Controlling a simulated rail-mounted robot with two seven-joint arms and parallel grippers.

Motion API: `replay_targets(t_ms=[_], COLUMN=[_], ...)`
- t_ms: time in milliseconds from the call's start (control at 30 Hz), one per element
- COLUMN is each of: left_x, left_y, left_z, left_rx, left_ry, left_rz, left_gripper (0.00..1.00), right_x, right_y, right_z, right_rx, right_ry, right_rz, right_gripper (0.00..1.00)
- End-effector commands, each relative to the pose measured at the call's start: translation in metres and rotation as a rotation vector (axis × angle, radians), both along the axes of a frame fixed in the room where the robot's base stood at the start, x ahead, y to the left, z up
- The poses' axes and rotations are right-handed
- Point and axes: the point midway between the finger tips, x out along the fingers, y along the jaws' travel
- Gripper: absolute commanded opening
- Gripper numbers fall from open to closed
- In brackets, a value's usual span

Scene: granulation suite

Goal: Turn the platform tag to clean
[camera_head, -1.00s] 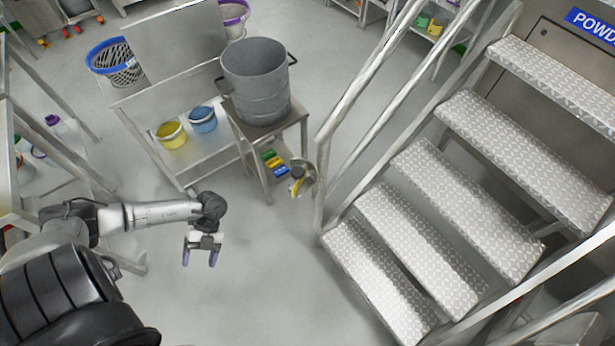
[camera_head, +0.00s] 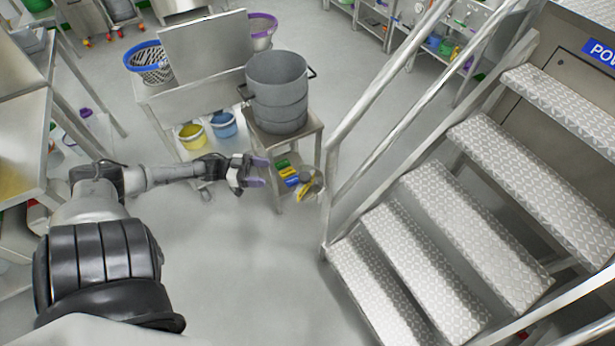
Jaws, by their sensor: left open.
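A round grey disc with a yellow part (camera_head: 311,183) shows beside the lower post of the stair handrail; it may be the platform tag, but it is too small to read. The steel platform stairs (camera_head: 440,235) rise to the right of it. My left gripper (camera_head: 261,172) is open and empty, its purple-tipped fingers pointing right towards the disc with a gap between them. It appears in front of a leg of the small steel stand. My right gripper is not in view.
A steel bench behind holds a blue-rimmed basket (camera_head: 148,63), with yellow (camera_head: 192,137) and blue (camera_head: 223,124) buckets below. The front floor is clear.

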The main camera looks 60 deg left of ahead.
Motion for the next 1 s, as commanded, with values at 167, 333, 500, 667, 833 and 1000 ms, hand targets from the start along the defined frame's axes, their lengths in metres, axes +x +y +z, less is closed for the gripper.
replay_targets(t_ms=[167,333,500,667,833,1000], left_x=[0.009,0.032,0.058,0.08,0.098,0.108], left_y=[-0.007,-0.024,-0.043,-0.059,-0.072,-0.08], left_z=[0.0,-0.001,-0.001,0.0,-0.001,0.0], left_rx=[0.03,0.029,0.029,0.029,0.029,0.03], left_ry=[-0.024,-0.026,-0.026,-0.025,-0.023,-0.022], left_rz=[-0.003,-0.006,-0.006,-0.007,-0.006,-0.006], left_gripper=[0.7,0.7,0.7,0.7,0.7,0.7], right_x=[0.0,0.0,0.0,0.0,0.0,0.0], right_y=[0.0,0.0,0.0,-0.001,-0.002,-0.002], right_z=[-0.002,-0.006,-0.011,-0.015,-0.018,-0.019], right_rx=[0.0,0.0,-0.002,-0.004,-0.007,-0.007], right_ry=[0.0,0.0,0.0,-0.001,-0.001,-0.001], right_rz=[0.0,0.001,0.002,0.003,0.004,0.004], right_gripper=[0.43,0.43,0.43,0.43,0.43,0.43])
